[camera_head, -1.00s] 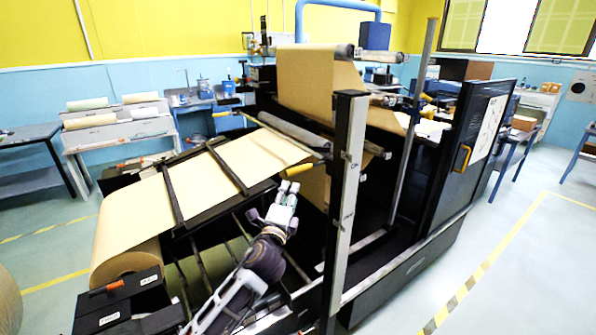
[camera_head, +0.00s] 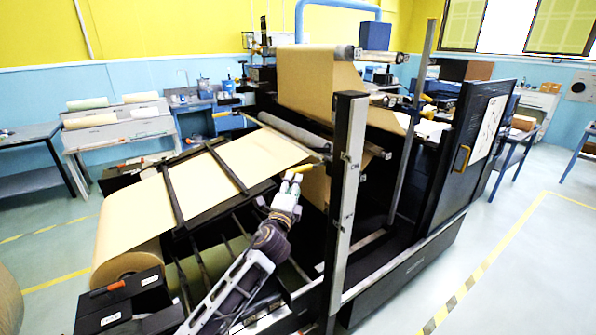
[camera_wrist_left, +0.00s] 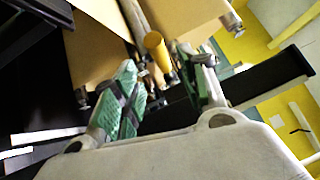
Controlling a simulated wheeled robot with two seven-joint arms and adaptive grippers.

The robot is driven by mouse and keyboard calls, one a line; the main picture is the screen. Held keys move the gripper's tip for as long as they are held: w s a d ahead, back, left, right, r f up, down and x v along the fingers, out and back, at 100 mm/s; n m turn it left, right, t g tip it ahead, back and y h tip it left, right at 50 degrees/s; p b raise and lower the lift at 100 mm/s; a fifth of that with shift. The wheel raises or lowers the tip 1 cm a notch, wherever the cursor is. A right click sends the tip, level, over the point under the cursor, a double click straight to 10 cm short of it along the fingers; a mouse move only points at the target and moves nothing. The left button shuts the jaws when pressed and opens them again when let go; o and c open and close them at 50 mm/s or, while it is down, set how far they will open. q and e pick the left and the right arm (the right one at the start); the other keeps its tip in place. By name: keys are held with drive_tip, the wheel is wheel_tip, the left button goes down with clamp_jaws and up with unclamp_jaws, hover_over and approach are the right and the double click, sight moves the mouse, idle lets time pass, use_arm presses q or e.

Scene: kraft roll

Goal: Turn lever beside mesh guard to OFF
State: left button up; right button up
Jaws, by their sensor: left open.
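A lever with a yellow handle (camera_head: 302,168) sticks out from the machine's near side, beside the paper web. In the left wrist view the yellow handle (camera_wrist_left: 157,48) shows between the finger ends, beyond them or level with them; contact cannot be told. My left gripper (camera_head: 291,180) is open, its fingertips right at the handle's lower side in the head view. In the left wrist view its two green-padded fingers (camera_wrist_left: 164,75) stand apart. No mesh guard can be made out clearly, and no OFF mark is readable. My right gripper is not in view.
A tall metal post (camera_head: 343,200) stands just right of my left gripper. The kraft web (camera_head: 205,185) slopes down to a roll (camera_head: 130,263) at left. Dark bars lie under my left arm. A dark cabinet door (camera_head: 468,150) stands at right, with open floor beyond.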

sight(298, 171)
use_arm(q)
drive_tip(key=shift+x, duration=4.35)
clamp_jaws()
